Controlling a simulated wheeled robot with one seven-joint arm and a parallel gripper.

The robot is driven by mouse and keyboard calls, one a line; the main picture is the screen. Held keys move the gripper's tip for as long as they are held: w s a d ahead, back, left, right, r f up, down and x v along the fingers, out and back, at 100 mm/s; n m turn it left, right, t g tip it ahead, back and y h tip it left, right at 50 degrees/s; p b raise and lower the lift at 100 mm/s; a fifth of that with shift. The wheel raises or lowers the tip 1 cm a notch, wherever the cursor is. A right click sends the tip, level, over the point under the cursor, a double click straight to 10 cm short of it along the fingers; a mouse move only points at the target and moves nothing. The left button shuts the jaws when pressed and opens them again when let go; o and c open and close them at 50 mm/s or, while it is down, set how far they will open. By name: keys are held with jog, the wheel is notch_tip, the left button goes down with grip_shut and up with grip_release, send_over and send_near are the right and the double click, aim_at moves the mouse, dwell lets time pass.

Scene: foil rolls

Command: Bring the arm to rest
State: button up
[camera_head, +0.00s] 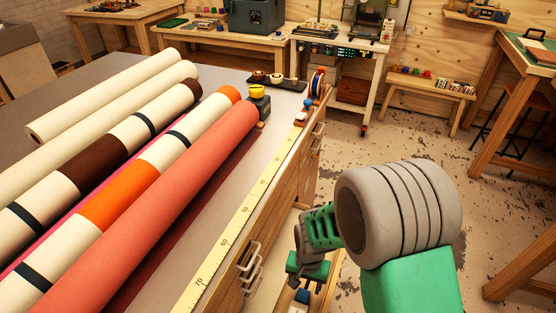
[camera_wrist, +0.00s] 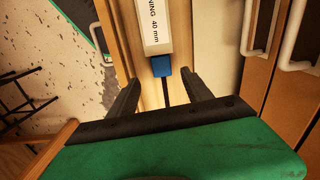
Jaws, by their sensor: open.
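My arm reaches down on the right in the head view, beside the long worktable (camera_head: 215,235). My gripper (camera_head: 303,280) hangs low by the table's drawer side, partly hidden by my own arm. In the wrist view its two dark fingers (camera_wrist: 161,76) stand apart. A white-labelled item with a blue end (camera_wrist: 162,65) shows between and beyond the fingertips, over a pale wooden surface. Its label reads "NING 40 mm" in part. I cannot tell how far it is from the fingers.
Several long rolls, including a coral one (camera_head: 160,200), lie on the worktable. A yellow measuring tape (camera_head: 236,222) runs along its edge. Drawer handles (camera_head: 248,270) stick out near my gripper. A low bench (camera_head: 430,88) stands behind. Open floor (camera_head: 390,140) lies to the right.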

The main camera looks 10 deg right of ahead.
jog(key=s+r+n+g, duration=0.3)
jog(key=s+n+g, duration=0.15)
jog(key=s, duration=0.45)
jog(key=w+d+r+t+p, duration=0.1)
jog(key=w+r+t, duration=0.3)
jog(key=r, duration=0.8)
jog(key=w+d+r+t+p, duration=0.1)
jog(key=w+r+t, duration=0.3)
jog(key=r, duration=0.9)
jog(key=shift+d+n, duration=0.2)
jog(key=shift+n, duration=0.15)
jog(key=shift+c, duration=0.2)
